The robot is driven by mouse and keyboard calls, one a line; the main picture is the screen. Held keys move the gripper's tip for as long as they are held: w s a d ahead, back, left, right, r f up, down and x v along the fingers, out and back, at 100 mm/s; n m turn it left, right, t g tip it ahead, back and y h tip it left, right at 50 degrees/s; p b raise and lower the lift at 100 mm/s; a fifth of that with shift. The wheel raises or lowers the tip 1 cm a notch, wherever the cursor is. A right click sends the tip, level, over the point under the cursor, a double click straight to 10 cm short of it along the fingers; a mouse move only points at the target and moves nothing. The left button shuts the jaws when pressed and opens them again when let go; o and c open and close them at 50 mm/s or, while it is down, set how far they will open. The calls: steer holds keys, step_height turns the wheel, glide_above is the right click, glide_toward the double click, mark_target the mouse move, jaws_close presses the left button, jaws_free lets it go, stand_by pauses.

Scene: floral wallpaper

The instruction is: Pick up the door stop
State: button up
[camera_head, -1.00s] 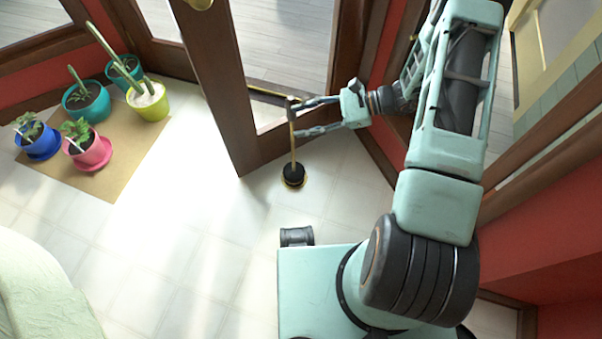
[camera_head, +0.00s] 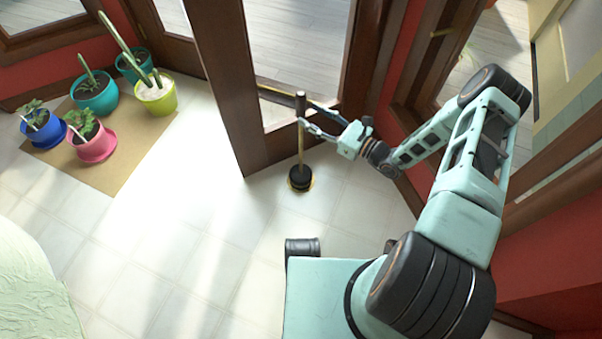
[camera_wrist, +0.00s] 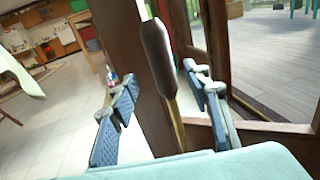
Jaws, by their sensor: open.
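The door stop (camera_head: 301,145) stands upright on the tiled floor beside the open door's lower corner. It has a round black base (camera_head: 300,176) with a yellowish rim, a thin light shaft and a dark brown grip on top. My gripper (camera_head: 306,113) is at its upper part. In the wrist view the brown grip (camera_wrist: 158,58) rises between the two spread fingers of my gripper (camera_wrist: 150,78), with a gap visible on both sides. My gripper is open and holds nothing. The base is hidden in the wrist view.
The brown door (camera_head: 220,85) stands close left of the door stop. Red wall and window frames border my arm on the right. Several potted plants stand on a tan mat (camera_head: 105,178) at left. Open floor lies between.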

mark_target(305, 110)
steer(key=b+x, duration=0.2)
steer(key=x, duration=0.3)
steer(key=shift+w+f, duration=0.15)
steer(key=shift+w, duration=0.1)
jaws_close()
steer(key=shift+r, duration=0.3)
